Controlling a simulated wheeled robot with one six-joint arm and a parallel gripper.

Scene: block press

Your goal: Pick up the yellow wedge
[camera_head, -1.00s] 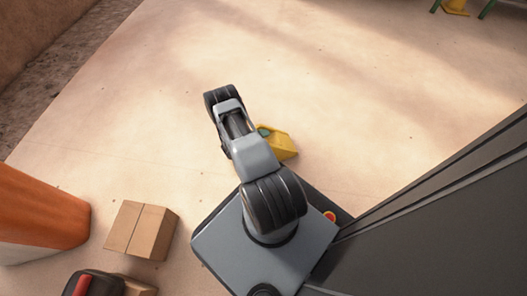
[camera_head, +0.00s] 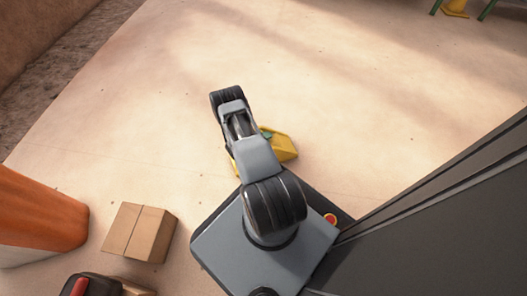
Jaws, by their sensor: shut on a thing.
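The yellow wedge (camera_head: 284,148) shows on the right side of my arm in the head view, partly covered by the arm link. A thin strip of yellow also shows along the arm's left side; I cannot tell whether it is part of the same piece. A small teal-green part, apparently the visible edge of my gripper (camera_head: 267,134), touches the top of the wedge. The rest of my gripper is hidden under the arm. It is shut on the wedge. I cannot tell from above whether the wedge is clear of the floor.
A cardboard box (camera_head: 140,232) stands at the lower left, with an orange object (camera_head: 38,215) beyond it at the left edge. A black and red item (camera_head: 92,284) lies at the bottom left. A large dark panel (camera_head: 440,230) fills the lower right.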

